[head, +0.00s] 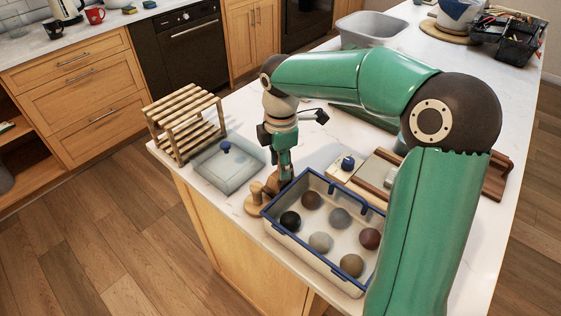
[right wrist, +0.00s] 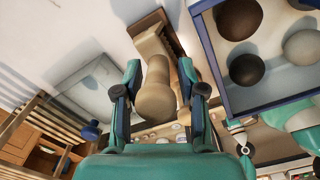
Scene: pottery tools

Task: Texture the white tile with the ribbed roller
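My right gripper (head: 277,180) points down at the front of the counter, just left of the blue-rimmed tray. In the right wrist view its fingers (right wrist: 160,82) are spread on both sides of a tan wooden piece with a rounded end (right wrist: 155,98), with gaps beside it. My left gripper is out of view.
The blue-rimmed tray (head: 304,251) holds several clay balls close right of my gripper. A lidded glass box (head: 226,169) and slatted wooden rack (head: 184,119) stand left. A wooden board (head: 405,160) lies behind the tray, partly hidden by my arm. A grey basin (head: 370,29) is farther back.

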